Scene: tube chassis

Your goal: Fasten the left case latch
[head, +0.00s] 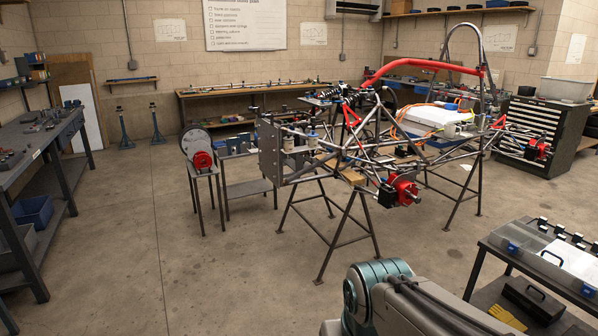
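A case (535,266) sits on a stand at the lower right, cut off by the picture's right edge. Its front wall looks grey or clear, with a dark handle (552,257) in the middle. A blue latch (508,247) is on the left of the front, and a second blue latch (588,290) is on the right. Both are too small to tell whether they are fastened. Part of my arm shows at the bottom centre, left of the case and apart from it. My gripper is out of view.
A yellow brush-like item (532,299) lies on the shelf below the case. The tube chassis (370,150) stands on trestles in the middle. A workbench (40,140) lines the left wall. Open concrete floor (160,240) lies at left and centre.

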